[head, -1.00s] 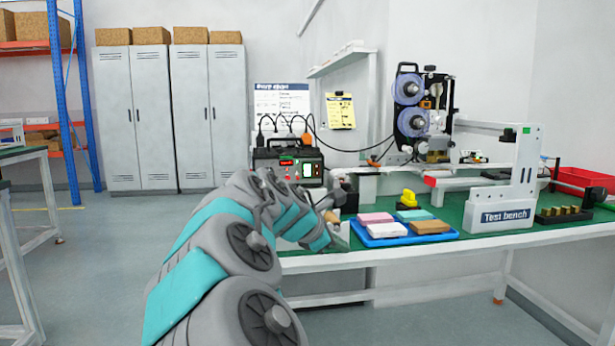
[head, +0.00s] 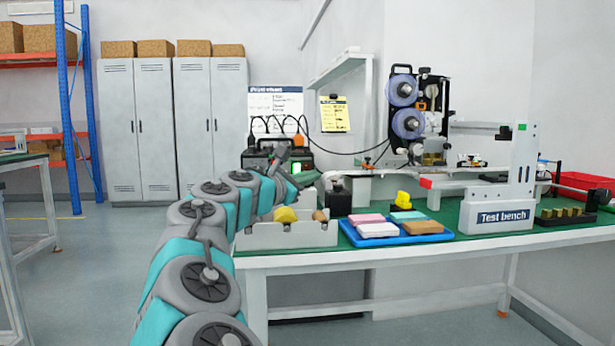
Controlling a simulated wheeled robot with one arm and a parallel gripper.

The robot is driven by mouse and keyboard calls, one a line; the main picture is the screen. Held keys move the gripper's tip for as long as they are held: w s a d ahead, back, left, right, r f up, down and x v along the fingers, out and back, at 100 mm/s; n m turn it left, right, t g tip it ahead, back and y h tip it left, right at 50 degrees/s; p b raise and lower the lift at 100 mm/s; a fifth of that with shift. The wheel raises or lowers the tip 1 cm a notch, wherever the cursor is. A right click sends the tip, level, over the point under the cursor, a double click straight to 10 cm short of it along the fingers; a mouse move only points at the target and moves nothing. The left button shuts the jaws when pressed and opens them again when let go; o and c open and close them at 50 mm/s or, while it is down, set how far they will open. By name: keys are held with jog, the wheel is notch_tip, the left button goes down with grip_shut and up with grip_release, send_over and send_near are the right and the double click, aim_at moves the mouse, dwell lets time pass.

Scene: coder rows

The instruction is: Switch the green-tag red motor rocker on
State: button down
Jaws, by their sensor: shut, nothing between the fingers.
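The black power unit (head: 262,146) stands at the back left end of the bench, with cables and plugs on top. A lit green spot (head: 297,167) shows on its front. My arm covers most of that front, so I cannot make out the red motor rocker, its green tag or its position. My gripper (head: 283,154) is small and dark in front of the unit, shut and empty. I cannot tell whether it touches the unit.
A pale bin (head: 325,236) with a yellow item stands at the bench's near left. A blue tray (head: 352,237) with coloured blocks lies beside it. A white test bench frame (head: 522,180) stands right. Open floor lies left.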

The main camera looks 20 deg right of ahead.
aim_at(306, 169)
jog(key=w+d+f+p, duration=0.1)
jog(key=w+d+p, duration=0.1)
jog(key=w, duration=0.6)
jog(key=shift+w+d+f+p, duration=0.15)
jog(key=shift+p, duration=0.4)
dwell(1.7)
jog(key=shift+w+d+p, duration=0.1)
jog(key=shift+w+p, duration=0.15)
jog(key=shift+p, duration=0.25)
jog(key=shift+w+d+f+p, duration=0.2)
jog(key=shift+w+p, duration=0.25)
jog(key=shift+p, duration=0.2)
dwell(0.6)
jog(key=shift+s+a, duration=0.1)
jog(key=shift+s+a+r, duration=0.15)
jog(key=shift+s+a, duration=0.05)
jog(key=shift+s, duration=0.4)
